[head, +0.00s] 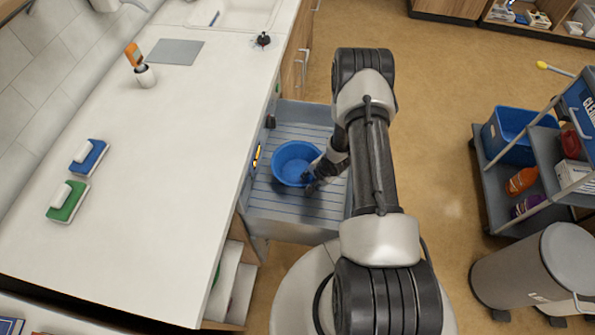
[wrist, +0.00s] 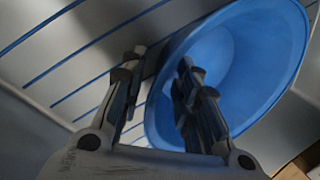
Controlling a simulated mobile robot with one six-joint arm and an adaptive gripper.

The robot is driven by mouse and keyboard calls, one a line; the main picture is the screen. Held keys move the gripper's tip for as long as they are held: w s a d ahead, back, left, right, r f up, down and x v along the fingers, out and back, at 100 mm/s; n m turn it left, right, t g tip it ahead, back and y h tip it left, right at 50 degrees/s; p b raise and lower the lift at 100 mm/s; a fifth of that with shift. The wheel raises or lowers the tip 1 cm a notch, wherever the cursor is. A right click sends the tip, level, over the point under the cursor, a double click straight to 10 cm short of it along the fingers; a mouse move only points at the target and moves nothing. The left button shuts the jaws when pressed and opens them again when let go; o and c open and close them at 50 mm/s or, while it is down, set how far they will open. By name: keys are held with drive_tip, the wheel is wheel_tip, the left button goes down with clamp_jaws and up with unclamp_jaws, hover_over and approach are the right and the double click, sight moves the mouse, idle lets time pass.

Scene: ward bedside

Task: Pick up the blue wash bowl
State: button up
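The blue wash bowl (head: 291,158) sits in the open grey drawer (head: 268,205) below the counter. It also fills much of the wrist view (wrist: 246,62), with its open side showing. My gripper (head: 312,182) is at the bowl's right front rim in the head view. In the wrist view my gripper (wrist: 156,76) is open, its fingers apart. The right finger overlaps the bowl's inside and the left finger is outside, over the lined drawer bottom. The near-left rim shows between them. I cannot tell whether either finger touches the bowl.
The drawer walls stand around the bowl. A grey trolley (head: 490,190) and a bin (head: 525,275) stand at right.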

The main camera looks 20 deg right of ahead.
drive_tip(key=shift+w+f, duration=0.1)
drive_tip(key=shift+f, duration=0.25)
drive_tip(key=shift+r, duration=0.1)
clamp_jaws()
